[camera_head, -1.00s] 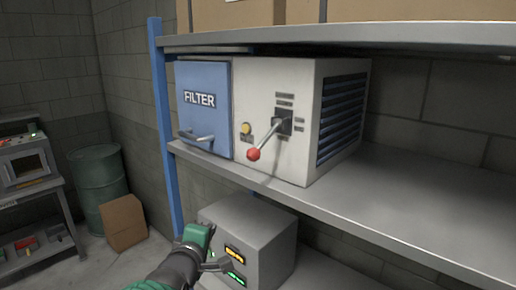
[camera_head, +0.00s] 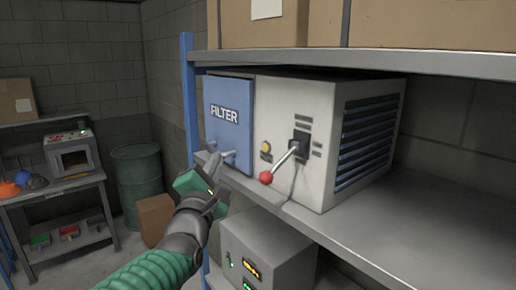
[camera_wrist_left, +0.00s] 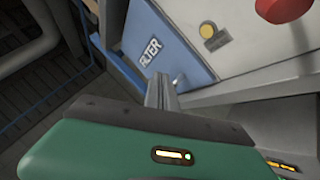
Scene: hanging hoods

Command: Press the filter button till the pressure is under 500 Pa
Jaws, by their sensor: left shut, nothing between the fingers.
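The filter unit (camera_head: 295,95) is a pale box on the shelf. Its blue FILTER door (camera_head: 229,110) is on the left and has a metal handle (camera_head: 228,154). A yellow button (camera_head: 266,147) is on the pale front, beside a lever with a red knob (camera_head: 266,177). The button also shows in the left wrist view (camera_wrist_left: 208,31). My left gripper (camera_head: 212,165) is shut and empty, in front of the door's lower part, left of the button. I cannot tell whether it touches the handle. My right gripper is not in view.
A grey box with lit displays (camera_head: 266,252) stands below the shelf (camera_head: 370,225). Cardboard boxes (camera_head: 420,25) are on the shelf above. A blue post (camera_head: 188,90) stands left of the unit. The shelf to the right of the unit is clear.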

